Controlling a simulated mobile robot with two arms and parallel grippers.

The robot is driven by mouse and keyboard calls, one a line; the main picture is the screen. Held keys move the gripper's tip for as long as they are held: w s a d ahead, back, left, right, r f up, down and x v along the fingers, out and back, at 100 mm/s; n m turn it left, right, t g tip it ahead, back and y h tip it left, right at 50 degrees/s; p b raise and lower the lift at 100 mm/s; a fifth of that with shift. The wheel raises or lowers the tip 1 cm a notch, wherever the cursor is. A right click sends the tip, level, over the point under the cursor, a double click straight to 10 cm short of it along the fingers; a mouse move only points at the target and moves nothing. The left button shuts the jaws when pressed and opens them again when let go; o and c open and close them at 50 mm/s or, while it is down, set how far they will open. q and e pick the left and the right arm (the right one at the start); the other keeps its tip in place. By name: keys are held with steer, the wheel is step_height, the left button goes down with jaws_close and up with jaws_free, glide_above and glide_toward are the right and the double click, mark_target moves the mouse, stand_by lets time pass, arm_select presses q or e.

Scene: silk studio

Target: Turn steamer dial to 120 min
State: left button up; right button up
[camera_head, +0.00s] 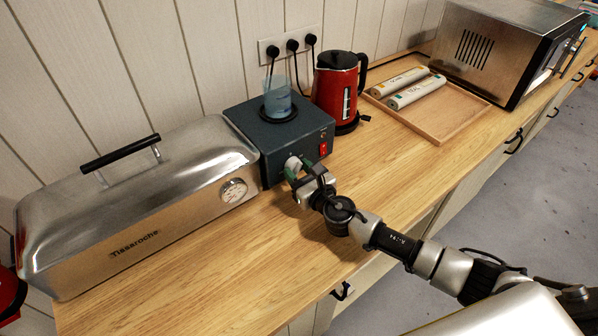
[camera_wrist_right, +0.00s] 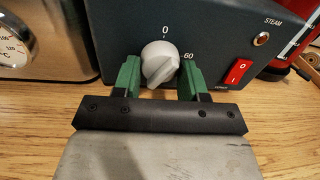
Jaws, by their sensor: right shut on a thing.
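The steamer (camera_head: 268,130) is a dark blue-grey box with a glass of bluish liquid (camera_head: 277,98) on top. Its white dial (camera_wrist_right: 160,62) is on the front, with marks 0 above and 60 to the right. The dial's ridge looks slanted; which mark it points at is unclear, and no 120 mark shows. My right gripper (camera_wrist_right: 160,78) has its green fingers on either side of the dial, shut on it. In the head view the right gripper (camera_head: 298,170) partly hides the dial. My left gripper is not in view.
A red switch (camera_wrist_right: 239,71) sits right of the dial. A steel box with a gauge (camera_head: 233,190) stands close on the left. A red kettle (camera_head: 338,85) stands on the right, beyond it a wooden tray (camera_head: 440,128) with two rolls. The counter in front is clear.

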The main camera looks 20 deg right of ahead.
steer(key=m, duration=0.3)
steer(key=shift+m+g, duration=0.3)
steer(key=shift+m, duration=0.1)
steer(key=m, duration=0.3)
steer(key=shift+r+y, duration=0.1)
steer(key=shift+y, duration=0.2)
steer(key=m, duration=0.3)
steer(key=shift+m+p, duration=0.3)
steer(key=m, duration=0.3)
steer(key=shift+r+g+y, duration=0.1)
steer(key=shift+g+y, duration=0.2)
steer(key=m+p, duration=0.1)
steer(key=m, duration=0.5)
steer(key=shift+y, duration=0.4)
steer(key=shift+d+m+p, duration=0.1)
steer(key=shift+m+p, duration=0.2)
steer(key=shift+m, duration=2.3)
steer(key=o, duration=0.9)
